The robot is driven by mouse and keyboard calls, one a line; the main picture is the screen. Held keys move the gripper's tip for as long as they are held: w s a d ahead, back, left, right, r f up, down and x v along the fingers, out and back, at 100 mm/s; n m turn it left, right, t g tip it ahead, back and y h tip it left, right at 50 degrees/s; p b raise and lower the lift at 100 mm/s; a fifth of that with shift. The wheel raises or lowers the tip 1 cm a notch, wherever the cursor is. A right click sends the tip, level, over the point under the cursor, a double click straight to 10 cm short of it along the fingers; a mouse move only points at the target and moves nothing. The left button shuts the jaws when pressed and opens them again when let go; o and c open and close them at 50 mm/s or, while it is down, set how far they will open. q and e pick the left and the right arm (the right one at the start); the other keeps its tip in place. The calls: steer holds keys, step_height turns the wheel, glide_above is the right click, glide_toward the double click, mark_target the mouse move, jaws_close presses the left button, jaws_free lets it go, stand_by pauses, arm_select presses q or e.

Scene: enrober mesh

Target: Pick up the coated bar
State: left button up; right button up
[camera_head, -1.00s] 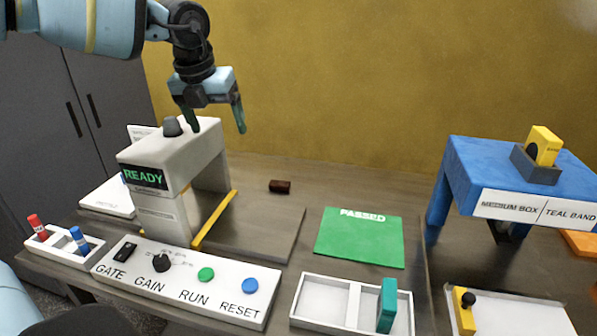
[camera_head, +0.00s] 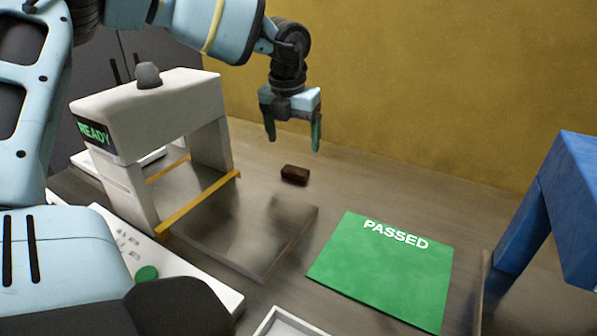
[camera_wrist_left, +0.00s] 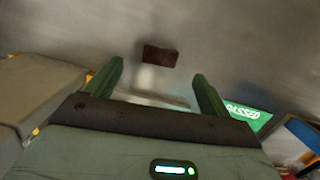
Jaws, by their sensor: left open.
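The coated bar (camera_head: 295,175) is a small dark brown block. It lies on the table behind the grey plate, and it also shows in the left wrist view (camera_wrist_left: 160,55). My left gripper (camera_head: 293,145) is open and empty, with its green fingers pointing down. It hangs above the bar, apart from it. In the left wrist view the bar appears beyond and between the two fingertips (camera_wrist_left: 157,72). My right gripper is not in view.
The white gate machine (camera_head: 150,105) with a READY display stands at the left, with yellow rails under it. The green PASSED mat (camera_head: 385,275) lies at front right. A blue stand (camera_head: 565,200) is at the right edge. The table around the bar is clear.

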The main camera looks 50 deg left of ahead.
mark_target(295, 169)
arm_select(q)
steer(key=shift+s+f, duration=0.1)
steer(key=shift+f, duration=0.4)
steer(key=shift+w+f, duration=0.25)
steer(key=shift+f, duration=3)
steer(key=shift+c, duration=0.3)
steer(key=c, duration=0.8)
steer(key=shift+r, duration=0.15)
